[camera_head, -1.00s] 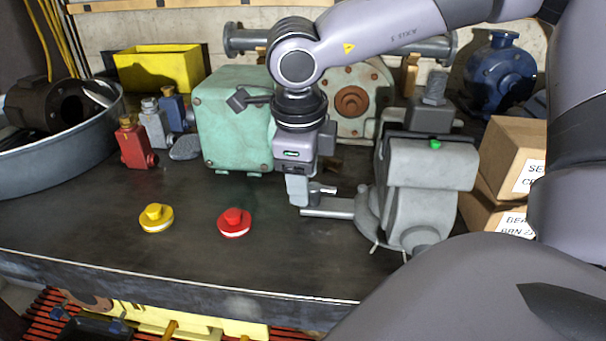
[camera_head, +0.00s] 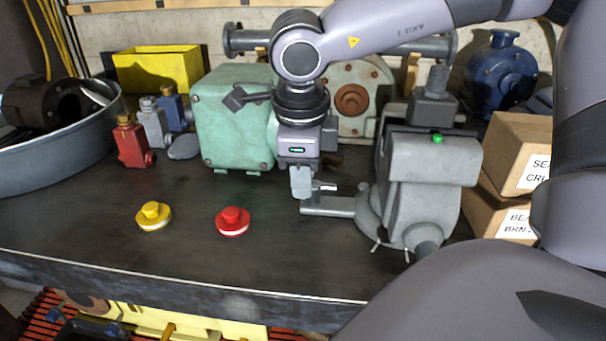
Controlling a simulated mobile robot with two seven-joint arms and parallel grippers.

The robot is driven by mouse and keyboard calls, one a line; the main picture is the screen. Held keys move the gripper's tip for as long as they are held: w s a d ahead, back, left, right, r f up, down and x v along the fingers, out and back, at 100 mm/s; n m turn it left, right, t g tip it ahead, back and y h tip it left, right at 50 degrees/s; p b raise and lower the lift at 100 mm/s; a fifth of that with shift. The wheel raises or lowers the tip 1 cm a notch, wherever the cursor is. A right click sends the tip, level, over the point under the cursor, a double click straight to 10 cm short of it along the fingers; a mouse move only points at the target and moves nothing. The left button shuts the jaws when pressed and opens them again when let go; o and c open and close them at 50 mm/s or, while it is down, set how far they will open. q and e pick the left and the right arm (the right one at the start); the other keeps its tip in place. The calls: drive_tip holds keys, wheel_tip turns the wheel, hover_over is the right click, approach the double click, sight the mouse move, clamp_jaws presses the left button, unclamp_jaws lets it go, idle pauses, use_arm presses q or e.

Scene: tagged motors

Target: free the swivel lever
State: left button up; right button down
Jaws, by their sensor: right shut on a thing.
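A grey bench vise (camera_head: 428,165) stands on the dark workbench (camera_head: 110,215), right of centre, with a green dot on its top. A flat grey bar, seemingly the swivel lever (camera_head: 328,206), sticks out left from its base. My right gripper (camera_head: 302,186) points down at the left end of this lever. It is shut, with a short grey pin-like piece showing at its right side. The far finger and the exact contact are hidden. My left gripper is not in view.
A green motor housing (camera_head: 232,125) stands behind my gripper. Cardboard boxes (camera_head: 508,165) stand close at the right. The bench front is clear.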

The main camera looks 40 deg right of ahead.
drive_tip(key=c, duration=0.9)
unclamp_jaws()
drive_tip(key=shift+r, duration=0.1)
drive_tip(key=shift+s+a+r+p, duration=0.1)
drive_tip(key=shift+s+a+r, duration=0.1)
drive_tip(key=shift+r, duration=0.95)
drive_tip(key=shift+s+a+r+p, duration=0.1)
drive_tip(key=shift+a+r, duration=0.05)
drive_tip(key=shift+r, duration=1)
drive_tip(key=shift+s+a+r+p, duration=0.1)
drive_tip(key=shift+s+a+r, duration=0.1)
drive_tip(key=shift+r, duration=0.95)
